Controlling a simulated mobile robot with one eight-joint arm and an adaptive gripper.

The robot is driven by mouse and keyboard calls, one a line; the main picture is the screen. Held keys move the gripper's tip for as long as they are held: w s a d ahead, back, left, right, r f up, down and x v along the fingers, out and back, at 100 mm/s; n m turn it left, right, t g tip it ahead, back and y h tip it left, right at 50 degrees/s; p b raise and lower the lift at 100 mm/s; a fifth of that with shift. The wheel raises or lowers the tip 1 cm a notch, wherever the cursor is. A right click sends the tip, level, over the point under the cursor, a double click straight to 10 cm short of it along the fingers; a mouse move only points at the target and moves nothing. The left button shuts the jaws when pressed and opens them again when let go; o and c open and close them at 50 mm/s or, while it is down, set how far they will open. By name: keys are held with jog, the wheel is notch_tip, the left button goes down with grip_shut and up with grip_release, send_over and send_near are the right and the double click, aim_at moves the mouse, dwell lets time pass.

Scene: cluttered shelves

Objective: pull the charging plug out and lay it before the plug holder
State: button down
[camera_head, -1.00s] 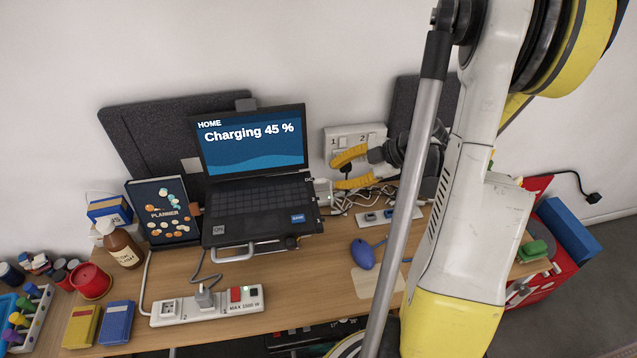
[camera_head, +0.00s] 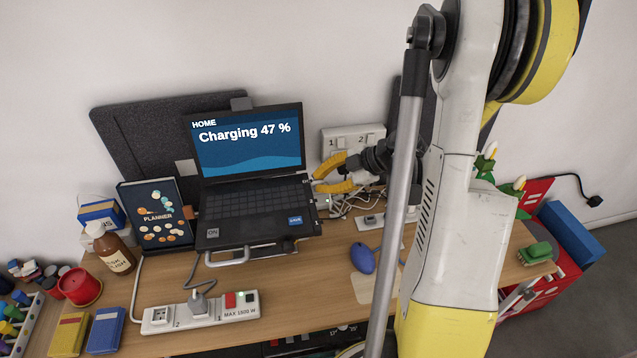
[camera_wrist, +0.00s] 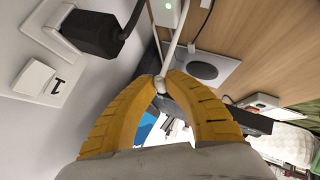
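The laptop (camera_head: 250,205) stands open on the desk and its screen reads "Charging 47 %". My gripper (camera_head: 316,183) has yellow fingers and is at the laptop's right side edge. In the wrist view, its fingertips (camera_wrist: 160,83) meet around a small white charging plug (camera_wrist: 159,80). A white cable (camera_wrist: 176,38) runs from it past a white box with a green light (camera_wrist: 168,12). The plug's tip is hidden at the dark laptop edge. A low white block (camera_head: 369,222) lies right of the laptop; I cannot tell if it is the plug holder.
A wall socket (camera_head: 352,140) is behind my gripper; the wrist view shows a black plug (camera_wrist: 92,33) in it. Loose cables lie below. A blue mouse (camera_head: 362,257) and a power strip (camera_head: 200,311) are nearer the front. Bare desk lies between them.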

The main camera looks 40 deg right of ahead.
dwell(0.4)
jog(key=shift+s+d, duration=0.4)
jog(key=shift+d, duration=0.35)
jog(key=shift+s+d, duration=0.35)
jog(key=shift+d, duration=0.45)
jog(key=shift+s+d, duration=0.4)
jog(key=shift+d, duration=0.35)
